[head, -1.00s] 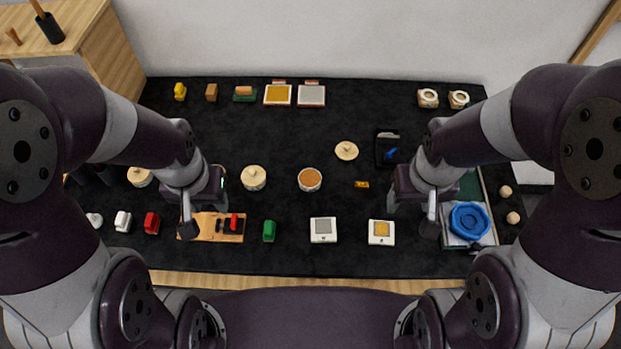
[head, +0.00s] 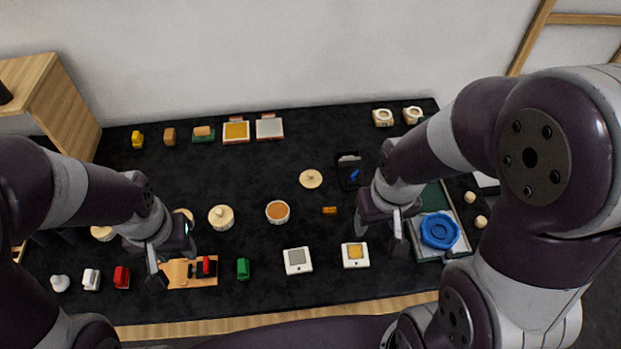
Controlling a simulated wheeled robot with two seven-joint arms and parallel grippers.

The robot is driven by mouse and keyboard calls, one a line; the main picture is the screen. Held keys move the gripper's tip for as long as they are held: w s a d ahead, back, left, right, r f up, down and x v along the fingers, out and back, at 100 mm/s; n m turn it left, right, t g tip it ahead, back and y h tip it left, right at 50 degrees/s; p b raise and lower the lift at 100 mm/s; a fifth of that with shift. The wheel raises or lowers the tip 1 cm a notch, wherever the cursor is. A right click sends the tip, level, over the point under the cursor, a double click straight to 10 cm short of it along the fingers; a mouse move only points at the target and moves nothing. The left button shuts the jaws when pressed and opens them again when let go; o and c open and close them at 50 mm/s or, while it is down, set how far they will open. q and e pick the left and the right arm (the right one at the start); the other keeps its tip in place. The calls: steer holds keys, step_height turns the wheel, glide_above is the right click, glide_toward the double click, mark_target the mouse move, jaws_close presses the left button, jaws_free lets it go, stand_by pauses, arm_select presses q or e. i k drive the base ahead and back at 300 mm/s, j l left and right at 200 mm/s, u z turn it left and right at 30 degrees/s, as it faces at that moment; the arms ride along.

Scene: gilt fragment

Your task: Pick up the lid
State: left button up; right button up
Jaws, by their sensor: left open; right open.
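A round cream lid (head: 311,179) with a small knob lies flat on the black table, right of the middle. An open round pot with orange-brown contents (head: 278,212) stands just nearer and left of it. My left gripper (head: 173,260) is open and empty at the left, by the wooden board, well away from the lid. My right gripper (head: 381,234) is open and empty, to the right of and nearer than the lid, beside the dark green tray. Neither touches the lid.
A lidded cream pot (head: 221,217) stands left of the open pot. A black tray with a blue item (head: 349,174) lies right of the lid. A small orange block (head: 330,210) and two square white devices (head: 298,261) (head: 355,255) are nearer. The table behind the lid is clear.

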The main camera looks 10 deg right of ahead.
mark_target(312, 180)
steer(key=i+l+u, duration=0.1)
steer(key=l+u, duration=0.15)
steer(key=u, duration=0.25)
steer(key=i+l+u, duration=0.1)
steer(key=l+u, duration=0.2)
steer(key=u, duration=0.2)
